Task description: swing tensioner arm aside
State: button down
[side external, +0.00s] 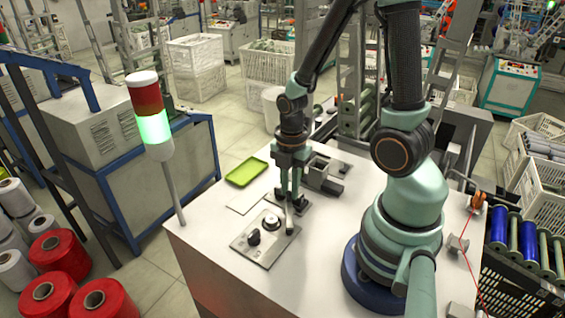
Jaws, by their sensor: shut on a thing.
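My gripper (290,193) points down over the white table, just behind a grey metal plate (262,256). Its fingers are shut on a slim grey upright piece (290,217) at the plate's right edge, which looks like part of the tensioner arm. The fingers partly hide its upper end, and the rest of the tensioner arm is too small to make out. A black knob (254,238) and a round silver disc (270,222) sit on the plate, left of the upright piece.
A green tray (247,172) and a pale flat sheet (247,201) lie behind the plate. A metal fixture (323,174) stands close right of my gripper. A signal tower (153,130) glows green at the table's left edge. Red thread (469,267) runs along the right edge.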

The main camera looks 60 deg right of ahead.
jog(key=shift+s+f, duration=0.1)
jog(key=shift+s, duration=0.25)
jog(key=c, duration=0.9)
grip_release()
jog(key=shift+w, duration=0.1)
jog(key=shift+w, duration=0.1)
jog(key=shift+w+r, duration=0.1)
jog(key=shift+r, duration=3.45)
